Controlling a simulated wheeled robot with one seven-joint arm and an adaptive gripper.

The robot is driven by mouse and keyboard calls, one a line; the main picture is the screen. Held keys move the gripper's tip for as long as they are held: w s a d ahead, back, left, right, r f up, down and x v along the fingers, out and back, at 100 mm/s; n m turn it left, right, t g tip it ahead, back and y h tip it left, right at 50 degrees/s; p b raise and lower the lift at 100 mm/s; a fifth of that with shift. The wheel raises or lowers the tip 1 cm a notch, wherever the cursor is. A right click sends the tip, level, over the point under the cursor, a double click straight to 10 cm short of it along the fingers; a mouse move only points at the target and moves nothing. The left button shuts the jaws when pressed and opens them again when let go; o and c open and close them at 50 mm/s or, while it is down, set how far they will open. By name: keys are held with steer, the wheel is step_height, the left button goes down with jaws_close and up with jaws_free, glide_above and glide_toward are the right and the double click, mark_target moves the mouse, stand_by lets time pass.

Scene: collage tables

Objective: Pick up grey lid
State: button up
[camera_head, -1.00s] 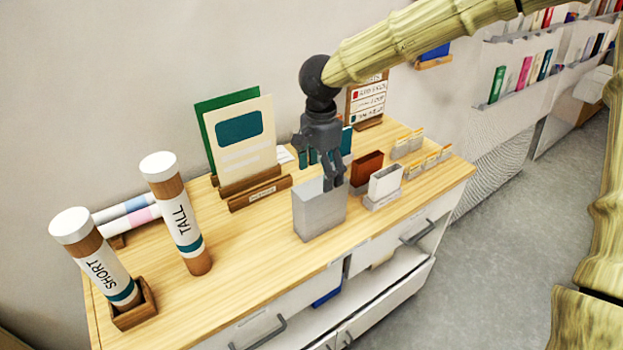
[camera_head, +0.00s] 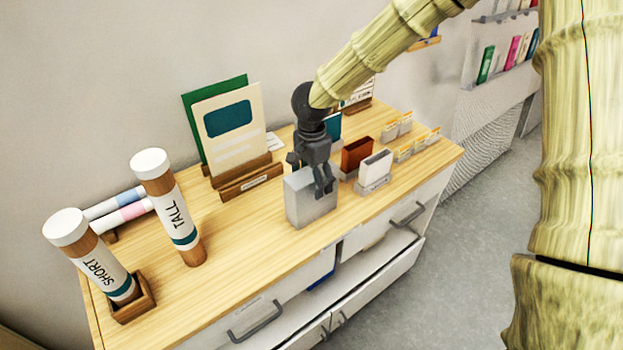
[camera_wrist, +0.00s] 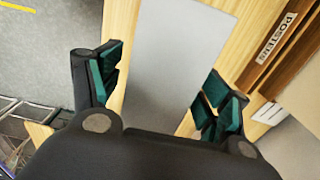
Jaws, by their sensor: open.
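A light grey box (camera_head: 309,207) stands upright on the wooden tabletop. Its flat top (camera_head: 297,181) is plain grey; I cannot make out a seam between lid and box. My gripper (camera_head: 323,184) points down at the box, its fingers overlapping the box's top and right side in the head view. In the wrist view my gripper (camera_wrist: 163,86) is open, with one green-padded finger on each side of the flat grey surface (camera_wrist: 172,55). Nothing is held. The gripper's body hides the near end of this surface, and I cannot tell whether the fingers touch it.
A brown box (camera_head: 357,153) and a white box (camera_head: 376,167) stand close to the right. A wooden stand (camera_head: 250,187) with cards is behind left. The TALL tube (camera_head: 172,210) and SHORT tube (camera_head: 95,262) stand left. The table front is clear.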

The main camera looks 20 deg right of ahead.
steer(key=shift+f, duration=1)
steer(key=c, duration=1.1)
steer(key=shift+r, duration=0.1)
